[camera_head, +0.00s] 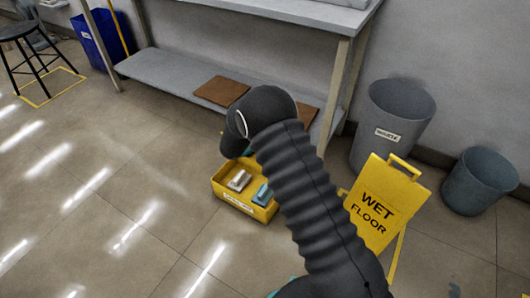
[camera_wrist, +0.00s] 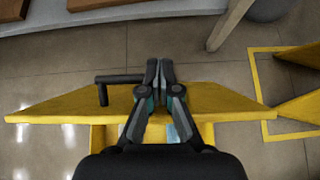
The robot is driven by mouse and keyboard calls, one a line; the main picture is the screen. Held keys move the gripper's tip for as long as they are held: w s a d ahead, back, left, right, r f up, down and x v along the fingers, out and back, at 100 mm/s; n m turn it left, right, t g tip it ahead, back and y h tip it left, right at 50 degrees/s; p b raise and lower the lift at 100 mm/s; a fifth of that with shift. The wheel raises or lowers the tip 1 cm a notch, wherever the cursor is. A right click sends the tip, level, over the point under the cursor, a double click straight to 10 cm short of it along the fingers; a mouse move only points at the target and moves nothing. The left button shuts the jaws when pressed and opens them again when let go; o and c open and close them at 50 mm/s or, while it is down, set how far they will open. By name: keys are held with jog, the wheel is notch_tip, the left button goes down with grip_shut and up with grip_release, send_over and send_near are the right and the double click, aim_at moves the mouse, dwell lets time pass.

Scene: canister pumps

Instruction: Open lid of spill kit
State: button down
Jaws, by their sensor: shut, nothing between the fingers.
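The spill kit is a yellow box (camera_head: 228,194) on the floor, seen in the head view left of my arm. Its near part is uncovered, and a pale item (camera_head: 239,180) and a blue item (camera_head: 262,194) lie inside. In the wrist view a yellow panel (camera_wrist: 60,108), which looks like the lid, spans the middle, with a black bar handle (camera_wrist: 118,79) on its left. Parts of the box show below the panel. My gripper (camera_wrist: 159,66) is shut and empty, its tips right of the handle. The head view hides the gripper and most of the lid behind my arm.
A yellow wet floor sign (camera_head: 372,208) stands close on the right. Grey bins (camera_head: 395,115) stand behind it. A workbench (camera_head: 290,10) with a lower shelf (camera_head: 165,70) holding brown boards (camera_head: 221,91) is at the back.

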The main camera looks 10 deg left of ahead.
jog(key=w, duration=0.1)
jog(key=w+d, duration=0.1)
jog(key=shift+w+d+r, duration=0.15)
jog(key=shift+w, duration=0.25)
dwell(1.0)
